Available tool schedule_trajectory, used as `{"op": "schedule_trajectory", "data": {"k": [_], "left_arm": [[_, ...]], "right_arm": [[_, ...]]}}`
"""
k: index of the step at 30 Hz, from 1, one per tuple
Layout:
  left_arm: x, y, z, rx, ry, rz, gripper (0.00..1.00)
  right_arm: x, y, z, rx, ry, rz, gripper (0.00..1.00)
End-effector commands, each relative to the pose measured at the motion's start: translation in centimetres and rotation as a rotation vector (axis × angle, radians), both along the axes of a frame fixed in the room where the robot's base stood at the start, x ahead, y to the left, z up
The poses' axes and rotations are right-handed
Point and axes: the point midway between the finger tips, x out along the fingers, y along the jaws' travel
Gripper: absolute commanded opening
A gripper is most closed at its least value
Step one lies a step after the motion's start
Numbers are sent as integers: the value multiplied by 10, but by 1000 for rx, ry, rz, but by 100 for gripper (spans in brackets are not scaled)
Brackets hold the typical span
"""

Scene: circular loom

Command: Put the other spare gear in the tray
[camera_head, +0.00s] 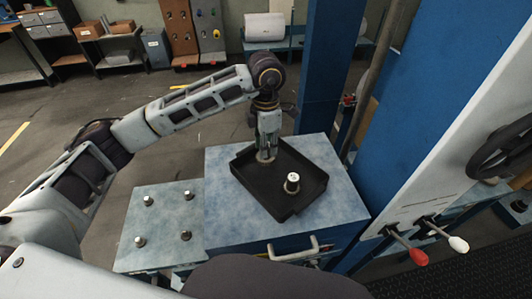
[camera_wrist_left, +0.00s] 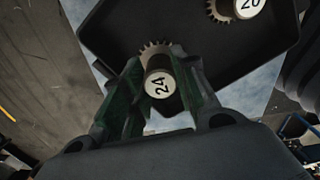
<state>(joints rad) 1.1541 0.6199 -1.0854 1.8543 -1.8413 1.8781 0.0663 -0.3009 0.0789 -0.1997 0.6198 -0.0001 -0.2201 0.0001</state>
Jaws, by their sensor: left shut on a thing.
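My left gripper (camera_head: 267,152) is over the left part of the black tray (camera_head: 262,195). It is shut on a gear (camera_wrist_left: 158,84) with a pale cap marked 24, seen between the fingers in the left wrist view. The gear's teeth show beyond the fingertips, above the tray floor or on it; I cannot tell which. Another gear (camera_head: 292,183) stands in the tray to the right; in the left wrist view its cap (camera_wrist_left: 247,8) is cut by the top edge. My right gripper is not in view.
The tray lies on a blue-grey cabinet top (camera_head: 340,200). A lower plate (camera_head: 160,225) with several upright pegs is to its left. A blue column (camera_head: 328,70) and a machine panel with red (camera_head: 419,257) and white (camera_head: 458,243) levers stand at the right.

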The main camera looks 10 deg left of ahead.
Motion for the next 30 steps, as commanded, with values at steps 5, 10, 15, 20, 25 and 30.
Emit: {"op": "schedule_trajectory", "data": {"k": [5,10,15,20,25,30], "left_arm": [[0,0,-7,1,1,0,0],[0,0,-24,0,1,1,0],[0,0,-36,-1,-1,0,0],[0,0,-37,0,-1,0,0],[0,0,-38,0,-1,0,0],[0,0,-40,0,0,0,32]], "right_arm": [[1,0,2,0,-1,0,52],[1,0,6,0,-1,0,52],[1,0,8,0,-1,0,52],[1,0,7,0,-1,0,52],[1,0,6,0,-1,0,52],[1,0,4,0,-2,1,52]]}}
